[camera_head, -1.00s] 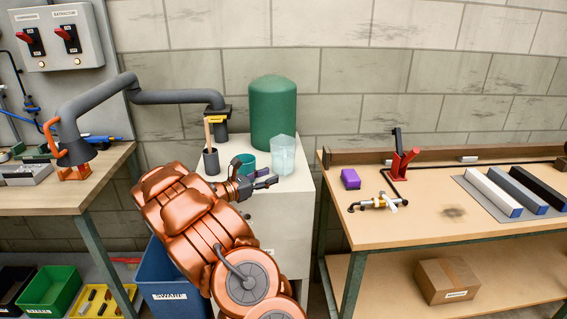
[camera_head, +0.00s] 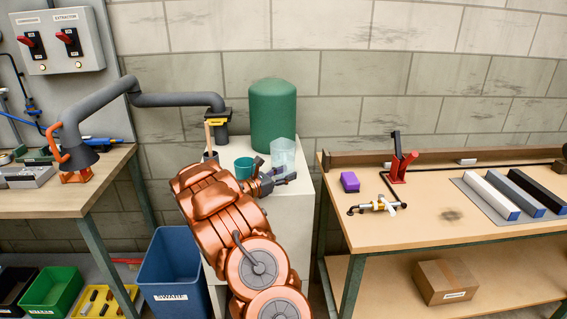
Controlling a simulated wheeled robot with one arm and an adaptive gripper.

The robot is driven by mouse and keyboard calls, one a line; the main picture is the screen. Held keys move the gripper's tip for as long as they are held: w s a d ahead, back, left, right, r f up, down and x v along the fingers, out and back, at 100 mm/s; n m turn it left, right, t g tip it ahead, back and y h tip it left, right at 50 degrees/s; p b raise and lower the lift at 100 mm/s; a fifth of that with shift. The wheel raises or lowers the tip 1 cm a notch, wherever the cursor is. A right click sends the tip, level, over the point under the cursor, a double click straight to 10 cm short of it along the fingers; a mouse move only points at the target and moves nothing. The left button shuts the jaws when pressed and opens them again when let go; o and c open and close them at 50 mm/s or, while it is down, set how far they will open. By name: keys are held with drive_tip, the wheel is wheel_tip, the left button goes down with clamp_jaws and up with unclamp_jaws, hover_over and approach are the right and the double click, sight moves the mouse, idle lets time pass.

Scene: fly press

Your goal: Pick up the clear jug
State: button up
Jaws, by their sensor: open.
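The clear jug (camera_head: 283,152) stands upright on the white cabinet top, in front of the green cylinder. It is see-through and pale; its lower front is partly hidden by my gripper. My gripper (camera_head: 279,172) is open, its fingers pointing right and toward the back, at the jug's lower front. I cannot tell whether a finger touches the jug.
A teal mug (camera_head: 243,167) stands just left of the jug, close to my gripper. A green cylinder (camera_head: 272,115) stands behind. A grey hose (camera_head: 180,98) hangs at left. A workbench (camera_head: 430,235) with a purple block (camera_head: 350,182) is at right.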

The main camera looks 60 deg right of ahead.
drive_tip(key=shift+c, duration=0.4)
clamp_jaws()
